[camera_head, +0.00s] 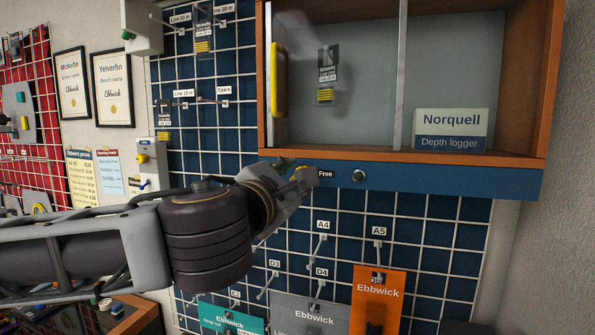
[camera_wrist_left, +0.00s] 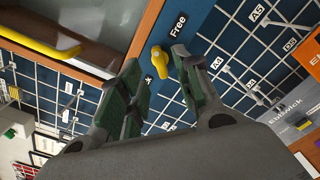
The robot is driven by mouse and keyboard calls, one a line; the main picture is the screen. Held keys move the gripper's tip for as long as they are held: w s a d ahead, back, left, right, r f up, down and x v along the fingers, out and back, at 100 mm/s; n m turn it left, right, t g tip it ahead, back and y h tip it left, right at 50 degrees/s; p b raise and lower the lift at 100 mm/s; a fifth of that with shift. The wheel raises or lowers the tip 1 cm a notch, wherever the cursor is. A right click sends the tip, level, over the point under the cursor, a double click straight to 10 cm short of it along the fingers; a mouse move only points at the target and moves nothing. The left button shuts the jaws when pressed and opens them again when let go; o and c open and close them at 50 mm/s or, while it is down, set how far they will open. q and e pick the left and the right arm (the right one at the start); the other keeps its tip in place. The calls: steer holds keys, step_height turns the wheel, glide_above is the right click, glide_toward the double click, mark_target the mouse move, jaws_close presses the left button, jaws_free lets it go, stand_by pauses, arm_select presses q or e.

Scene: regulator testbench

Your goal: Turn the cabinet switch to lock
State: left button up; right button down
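The cabinet switch (camera_wrist_left: 160,61) is a small yellow knob on the blue lower rail of the cabinet, beside a black label reading Free (camera_wrist_left: 178,25). In the wrist view it shows in the gap between my left gripper's fingertips; I cannot tell whether they touch it. A second label by a fingertip is mostly hidden. In the head view my left gripper (camera_head: 303,180) is at the rail, just left of the Free label (camera_head: 325,174), and mostly covers the switch. Its fingers are apart with nothing held. My right gripper is not in view.
The cabinet (camera_head: 551,80) has a wooden frame and a glass front with a yellow handle (camera_head: 279,80). A Norquell box (camera_head: 451,130) stands inside. Below hang an orange Ebbwick panel (camera_head: 380,285) and grid hooks.

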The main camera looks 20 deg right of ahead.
arm_select(q)
steer(key=shift+p+x, duration=0.55)
steer(key=shift+x, duration=1.8)
jaws_close()
